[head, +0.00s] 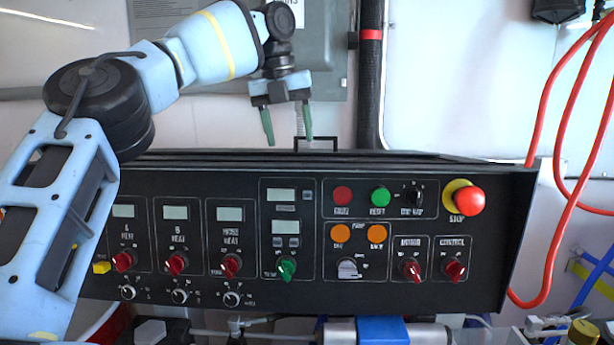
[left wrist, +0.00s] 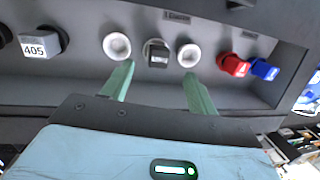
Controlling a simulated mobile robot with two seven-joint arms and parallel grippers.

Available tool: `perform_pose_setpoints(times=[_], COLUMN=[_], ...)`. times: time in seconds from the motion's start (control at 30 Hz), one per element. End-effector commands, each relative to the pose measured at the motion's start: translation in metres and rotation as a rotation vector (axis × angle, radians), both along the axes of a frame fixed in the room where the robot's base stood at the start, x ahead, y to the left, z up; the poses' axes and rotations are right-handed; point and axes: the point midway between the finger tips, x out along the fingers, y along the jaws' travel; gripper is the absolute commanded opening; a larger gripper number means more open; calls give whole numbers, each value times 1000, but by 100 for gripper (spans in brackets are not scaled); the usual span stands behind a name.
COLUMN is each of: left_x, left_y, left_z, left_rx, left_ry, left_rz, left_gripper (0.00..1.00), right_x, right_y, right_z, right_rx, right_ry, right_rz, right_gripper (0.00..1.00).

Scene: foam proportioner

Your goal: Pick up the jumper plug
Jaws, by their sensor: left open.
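In the left wrist view, a small dark block-shaped plug (left wrist: 158,57) sits in a round socket on a grey panel, between two white round fittings (left wrist: 117,46) (left wrist: 188,55). It looks like the jumper plug, but its label is too small to read. My left gripper (left wrist: 158,70) is open, with its two green fingers pointing toward the panel on either side of the plug and nothing between them. The fingers look short of the plug. In the head view my left gripper (head: 290,140) hangs above the back edge of the control console; the plug is hidden there. My right gripper is out of view.
A block marked 405 (left wrist: 42,42) and red (left wrist: 233,65) and blue (left wrist: 264,69) fittings flank the plug. In the head view, the black console (head: 385,225) carries knobs and buttons. A thin black bracket (head: 316,143) rises beside the fingers; a black hose (head: 370,90) stands behind.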

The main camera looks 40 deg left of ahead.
Motion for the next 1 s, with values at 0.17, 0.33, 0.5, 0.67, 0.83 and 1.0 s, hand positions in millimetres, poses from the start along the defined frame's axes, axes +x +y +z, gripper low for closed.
perform_pose_setpoints(times=[0.17,0.33,0.5,0.67,0.83,1.0], left_x=[-2,-1,1,2,2,4], left_y=[-2,-2,-3,-3,-2,-3], left_z=[1,-7,-23,-26,-37,-60], left_rx=[5,5,4,3,4,3], left_ry=[14,14,14,10,12,12], left_rz=[-20,-19,-19,-17,-18,-18], left_gripper=[59,59,59,59,59,59], right_x=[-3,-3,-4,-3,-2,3], right_y=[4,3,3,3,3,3], right_z=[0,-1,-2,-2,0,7], right_rx=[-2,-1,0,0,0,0], right_ry=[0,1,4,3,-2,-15], right_rz=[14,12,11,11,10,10], right_gripper=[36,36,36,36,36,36])
